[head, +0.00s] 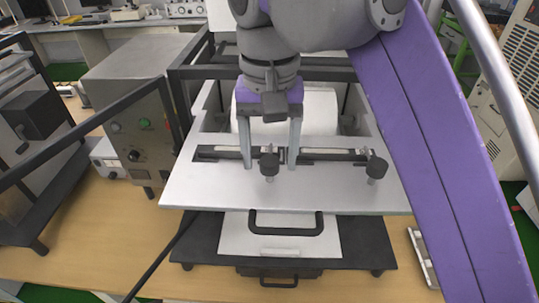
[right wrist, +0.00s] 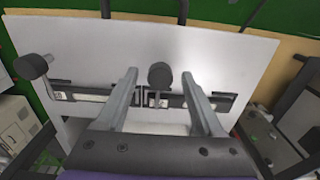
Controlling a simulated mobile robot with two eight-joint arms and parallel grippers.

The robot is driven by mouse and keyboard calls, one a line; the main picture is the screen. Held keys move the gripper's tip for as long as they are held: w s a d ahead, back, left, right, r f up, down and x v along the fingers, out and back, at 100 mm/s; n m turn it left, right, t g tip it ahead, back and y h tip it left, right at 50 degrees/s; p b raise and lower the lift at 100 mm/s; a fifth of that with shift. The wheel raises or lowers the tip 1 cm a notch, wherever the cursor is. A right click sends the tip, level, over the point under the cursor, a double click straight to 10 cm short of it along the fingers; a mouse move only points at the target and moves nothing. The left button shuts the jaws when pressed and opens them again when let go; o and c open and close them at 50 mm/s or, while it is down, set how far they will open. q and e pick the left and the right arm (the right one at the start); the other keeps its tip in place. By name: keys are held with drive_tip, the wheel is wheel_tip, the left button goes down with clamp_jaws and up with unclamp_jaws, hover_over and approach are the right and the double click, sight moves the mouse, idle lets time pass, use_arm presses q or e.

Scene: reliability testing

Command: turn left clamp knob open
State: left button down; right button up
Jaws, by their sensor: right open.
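The left clamp knob (head: 269,162) is a dark round knob on a short metal stem, on the clamp bar of a white plate. The right clamp knob (head: 377,167) is similar and stands at the bar's right end. My right gripper (head: 270,167) points down at the left knob with its fingers apart, one on each side. In the right wrist view the left knob (right wrist: 160,75) sits between the two open fingertips (right wrist: 160,73), with visible gaps on both sides. The right knob (right wrist: 33,66) is at the left there. My left gripper is not in view.
The white plate (head: 190,188) belongs to a machine with a black frame and a front handle (head: 286,231). A grey control box (head: 140,130) stands to the left. The wooden table (head: 90,245) has bare room at the front left.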

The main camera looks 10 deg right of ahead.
clamp_jaws()
idle(0.3)
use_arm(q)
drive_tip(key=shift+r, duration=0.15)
use_arm(e)
drive_tip(key=n+p, duration=0.2)
drive_tip(key=n, duration=0.2)
drive_tip(key=shift+r, duration=0.15)
drive_tip(key=n+p, duration=0.1)
drive_tip(key=n, duration=0.3)
drive_tip(key=shift+n, duration=0.3)
drive_tip(key=n+p, duration=0.1)
drive_tip(key=n, duration=0.3)
drive_tip(key=shift+n, duration=0.3)
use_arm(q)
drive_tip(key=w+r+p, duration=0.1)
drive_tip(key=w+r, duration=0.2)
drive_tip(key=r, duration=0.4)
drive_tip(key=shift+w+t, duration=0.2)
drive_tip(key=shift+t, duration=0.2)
use_arm(e)
drive_tip(key=n, duration=0.4)
drive_tip(key=shift+n, duration=0.3)
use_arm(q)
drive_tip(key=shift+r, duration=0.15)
